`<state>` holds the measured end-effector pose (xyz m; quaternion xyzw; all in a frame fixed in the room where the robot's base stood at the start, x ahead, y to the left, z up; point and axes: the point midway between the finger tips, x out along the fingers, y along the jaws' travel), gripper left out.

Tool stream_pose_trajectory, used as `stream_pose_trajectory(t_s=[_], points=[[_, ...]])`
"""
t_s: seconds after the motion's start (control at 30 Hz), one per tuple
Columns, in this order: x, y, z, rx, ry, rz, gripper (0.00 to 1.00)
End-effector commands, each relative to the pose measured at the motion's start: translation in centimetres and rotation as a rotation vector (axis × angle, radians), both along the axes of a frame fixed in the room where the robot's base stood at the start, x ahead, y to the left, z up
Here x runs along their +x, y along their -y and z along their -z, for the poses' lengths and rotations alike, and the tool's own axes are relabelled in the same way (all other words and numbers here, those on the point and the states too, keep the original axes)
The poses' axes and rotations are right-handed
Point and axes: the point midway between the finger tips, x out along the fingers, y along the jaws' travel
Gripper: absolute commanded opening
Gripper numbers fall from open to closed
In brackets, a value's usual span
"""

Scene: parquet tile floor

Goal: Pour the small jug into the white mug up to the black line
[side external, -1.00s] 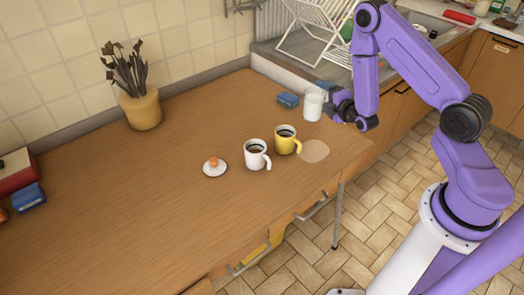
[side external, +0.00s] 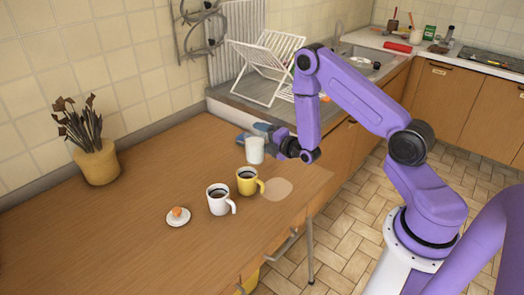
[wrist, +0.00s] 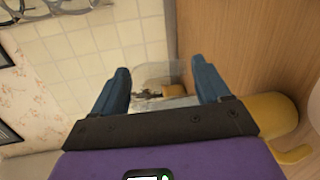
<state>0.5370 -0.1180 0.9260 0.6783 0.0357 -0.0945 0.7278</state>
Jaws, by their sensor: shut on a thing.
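My gripper (side external: 270,140) is shut on the small jug (side external: 255,151), a pale, whitish vessel that looks upright and above the counter, behind the yellow mug. In the wrist view my two blue fingers (wrist: 160,72) stand either side of the jug (wrist: 155,72), which looks translucent there. The white mug (side external: 218,204) stands upright on the wooden counter, to the front left of the jug and apart from it. Its inside looks dark near the top; I cannot tell liquid from line. The jug's fill level is not readable.
A yellow mug (side external: 246,185) stands close right of the white mug, between it and the jug; it shows in the wrist view (wrist: 275,115). A saucer with an orange item (side external: 178,217), a pale disc (side external: 280,190), a plant pot (side external: 98,166) and a dish rack (side external: 262,72) are around.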

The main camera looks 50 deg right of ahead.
Motion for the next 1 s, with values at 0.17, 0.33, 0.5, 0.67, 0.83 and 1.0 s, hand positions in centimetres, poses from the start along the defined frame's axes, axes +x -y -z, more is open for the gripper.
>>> stream_pose_trajectory(t_s=[0.17, 0.33, 0.5, 0.67, 0.83, 1.0], points=[[5.1, -4.9, 0.6, -0.001, 0.009, -0.236, 0.25], [8.4, -9.1, 1.1, -0.002, 0.005, -0.456, 0.25], [10.5, -12.6, 1.6, -0.002, 0.001, -0.655, 0.25], [11.9, -15.0, 2.3, -0.001, -0.003, -0.810, 0.25], [12.8, -16.4, 3.0, 0.000, -0.004, -0.922, 0.25], [13.3, -17.1, 3.4, 0.002, -0.006, -0.982, 0.25]])
